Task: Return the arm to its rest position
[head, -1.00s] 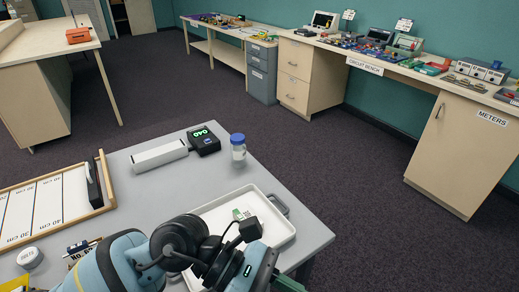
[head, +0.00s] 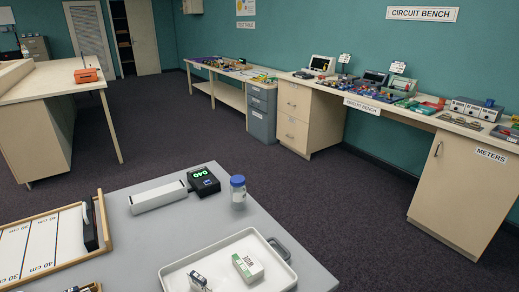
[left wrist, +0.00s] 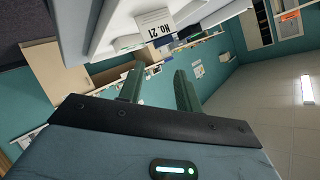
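My left gripper (left wrist: 158,70) shows in the left wrist view with its two green fingers apart and nothing between them. A white card marked NO. 21 (left wrist: 155,28) and pale surfaces lie beyond the fingertips, apart from them. Neither of my arms shows in the head view. My right gripper is not seen in any view.
The grey table holds a white tray (head: 220,247) with a green-and-white box (head: 248,265) and a small box (head: 199,281) in it. A blue-capped jar (head: 238,190), a lit black device (head: 203,181) and a white bar (head: 158,196) stand behind. Dark carpet beyond is clear.

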